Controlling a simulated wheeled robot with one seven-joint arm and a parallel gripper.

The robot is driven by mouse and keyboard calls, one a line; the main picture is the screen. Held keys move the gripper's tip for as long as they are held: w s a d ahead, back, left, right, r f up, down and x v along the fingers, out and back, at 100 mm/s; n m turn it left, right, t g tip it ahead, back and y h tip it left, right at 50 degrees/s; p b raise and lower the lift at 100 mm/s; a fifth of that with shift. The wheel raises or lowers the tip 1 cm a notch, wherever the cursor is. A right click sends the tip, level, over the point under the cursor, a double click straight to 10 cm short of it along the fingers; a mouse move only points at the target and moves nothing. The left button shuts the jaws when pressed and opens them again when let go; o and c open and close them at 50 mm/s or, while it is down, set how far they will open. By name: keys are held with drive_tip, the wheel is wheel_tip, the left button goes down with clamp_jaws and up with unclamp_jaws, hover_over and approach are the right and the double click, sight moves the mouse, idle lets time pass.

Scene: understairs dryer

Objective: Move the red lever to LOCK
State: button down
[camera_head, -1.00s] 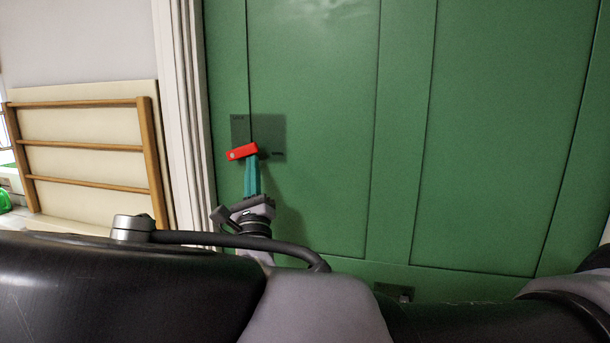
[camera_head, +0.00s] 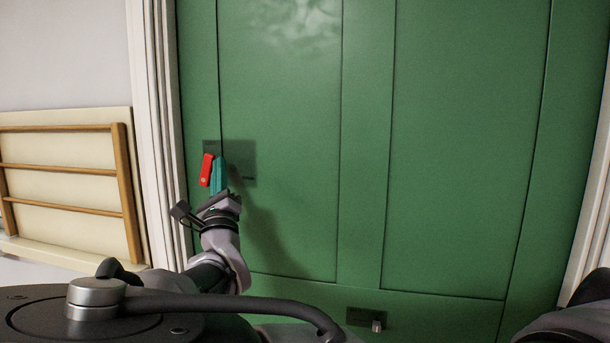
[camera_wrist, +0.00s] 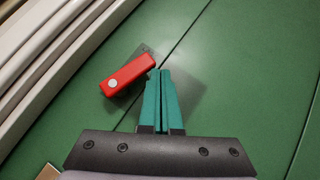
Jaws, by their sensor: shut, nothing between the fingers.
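The red lever (camera_head: 207,170) is on a dark plate (camera_head: 243,160) on the green door. It stands nearly upright in the head view, with its pale pivot dot near the lower end. In the wrist view the red lever (camera_wrist: 130,74) lies aslant, left of the fingers. My gripper (camera_head: 219,160) has teal fingers, shut and empty, just right of the lever. In the wrist view my gripper (camera_wrist: 163,72) has its tips close to the lever's upper right end; I cannot tell if they touch. Small marks on the plate are too small to read.
A white door frame (camera_head: 160,120) runs close along the left of the lever. A wooden rack (camera_head: 70,170) leans against the wall farther left. A small grey latch (camera_head: 377,326) sits low on the green door (camera_head: 455,150). The door face right of the plate is clear.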

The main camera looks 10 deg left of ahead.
drive_tip(key=v, duration=0.7)
drive_tip(key=shift+s, duration=0.2)
drive_tip(key=shift+f, duration=0.15)
